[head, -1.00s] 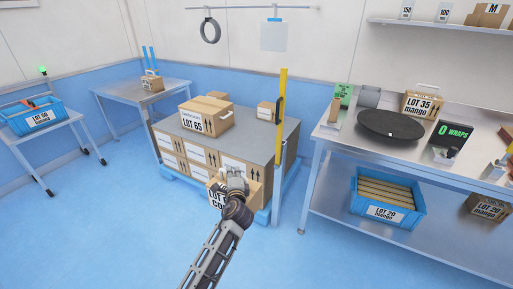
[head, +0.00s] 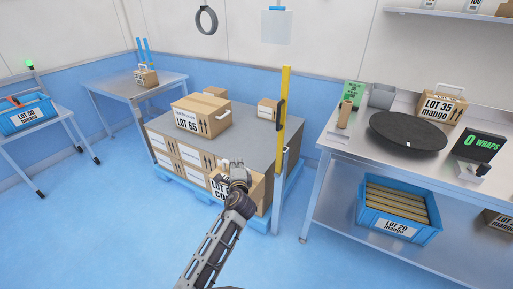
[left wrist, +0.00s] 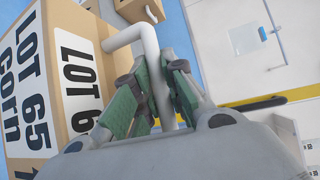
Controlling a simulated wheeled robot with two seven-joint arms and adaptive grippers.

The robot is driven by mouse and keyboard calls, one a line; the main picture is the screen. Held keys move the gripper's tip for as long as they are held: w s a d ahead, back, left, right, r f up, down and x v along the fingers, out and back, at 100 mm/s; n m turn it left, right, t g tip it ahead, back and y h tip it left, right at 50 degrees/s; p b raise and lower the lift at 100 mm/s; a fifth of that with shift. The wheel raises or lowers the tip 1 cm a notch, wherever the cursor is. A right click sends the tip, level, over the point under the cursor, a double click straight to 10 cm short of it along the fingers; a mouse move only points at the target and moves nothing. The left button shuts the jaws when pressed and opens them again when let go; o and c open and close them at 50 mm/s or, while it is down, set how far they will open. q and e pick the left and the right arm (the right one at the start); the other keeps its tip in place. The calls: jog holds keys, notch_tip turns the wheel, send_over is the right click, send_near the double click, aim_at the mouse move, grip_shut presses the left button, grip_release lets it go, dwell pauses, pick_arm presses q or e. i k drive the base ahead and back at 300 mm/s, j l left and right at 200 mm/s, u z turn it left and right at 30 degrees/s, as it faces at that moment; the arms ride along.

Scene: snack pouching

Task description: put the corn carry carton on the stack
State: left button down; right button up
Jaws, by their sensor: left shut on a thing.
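My left gripper (head: 237,172) is shut on the white handle (left wrist: 150,62) of the corn carry carton (head: 257,191), a brown box labelled LOT 65 corn. The gripper and arm partly cover its label. The carton fills the left side of the left wrist view (left wrist: 28,85). It hangs at the near side of the stack (head: 244,145), around the level of its upper edge; I cannot tell whether it touches. The stack is rows of cartons under a grey top sheet on a blue pallet. My right gripper is not in view.
A LOT 65 carton (head: 212,120) lies on the stack's left part, and a small carton (head: 268,108) at its back right. A yellow post (head: 284,110) stands at the right corner. A steel bench (head: 350,130) with a black turntable (head: 408,130) is to the right. The sheet's front middle is clear.

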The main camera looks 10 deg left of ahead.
aim_at(255, 156)
jog(key=i, duration=1.35)
